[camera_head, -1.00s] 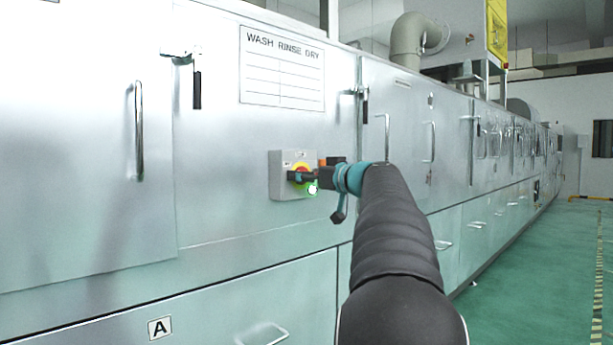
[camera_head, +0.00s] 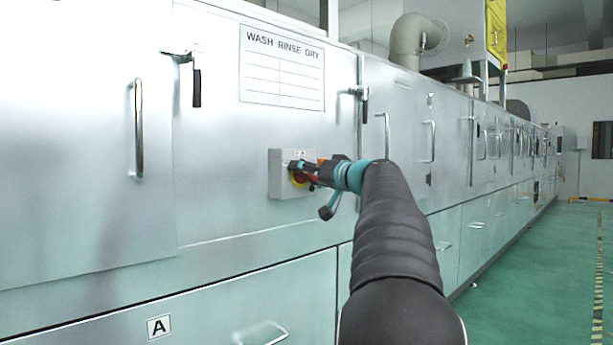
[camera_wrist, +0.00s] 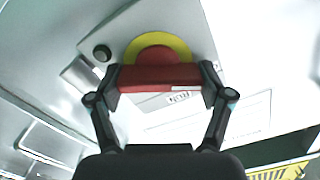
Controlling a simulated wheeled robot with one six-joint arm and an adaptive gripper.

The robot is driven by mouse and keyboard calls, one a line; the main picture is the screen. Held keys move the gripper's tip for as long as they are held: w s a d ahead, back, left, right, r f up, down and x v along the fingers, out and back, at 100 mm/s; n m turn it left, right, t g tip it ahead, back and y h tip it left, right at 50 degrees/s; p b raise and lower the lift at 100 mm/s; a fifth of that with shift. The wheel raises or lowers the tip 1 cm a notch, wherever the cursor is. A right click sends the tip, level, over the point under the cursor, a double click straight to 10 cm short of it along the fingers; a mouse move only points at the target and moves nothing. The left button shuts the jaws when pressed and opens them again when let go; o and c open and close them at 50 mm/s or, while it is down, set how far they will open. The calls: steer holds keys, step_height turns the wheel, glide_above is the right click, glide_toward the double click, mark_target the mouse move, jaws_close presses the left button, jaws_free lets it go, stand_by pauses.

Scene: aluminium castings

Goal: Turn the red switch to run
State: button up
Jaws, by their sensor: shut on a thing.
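The red switch has a red bar handle (camera_wrist: 158,78) in front of a round yellow plate (camera_wrist: 178,47), on a grey box (camera_head: 279,180) fixed to the machine front. My gripper (camera_wrist: 160,85) is shut on the red handle, one black finger at each end of it. In the head view my gripper (camera_head: 302,171) covers most of the switch, and part of the yellow plate shows below. A small round lamp (camera_wrist: 102,53) beside the switch looks dark in the wrist view. A small label (camera_wrist: 179,97) is too blurred to read.
A chart headed WASH RINSE DRY (camera_head: 282,68) is above the box. A door handle (camera_head: 138,128) and latch (camera_head: 196,85) are to the left, and another latch (camera_head: 364,103) is to the right. The green floor (camera_head: 540,270) is clear at right.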

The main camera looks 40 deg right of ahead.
steer(key=m+p, duration=0.1)
steer(key=m, duration=0.5)
steer(key=shift+d, duration=0.1)
steer(key=m+p, duration=0.1)
steer(key=m, duration=0.2)
steer(key=shift+m, duration=0.4)
steer(key=shift+f+m+p, duration=0.1)
steer(key=shift+m+p, duration=0.55)
steer(key=shift+m, duration=0.65)
steer(key=o, duration=1.1)
steer(key=s, duration=0.8)
steer(key=s+d, duration=0.1)
steer(key=s, duration=0.3)
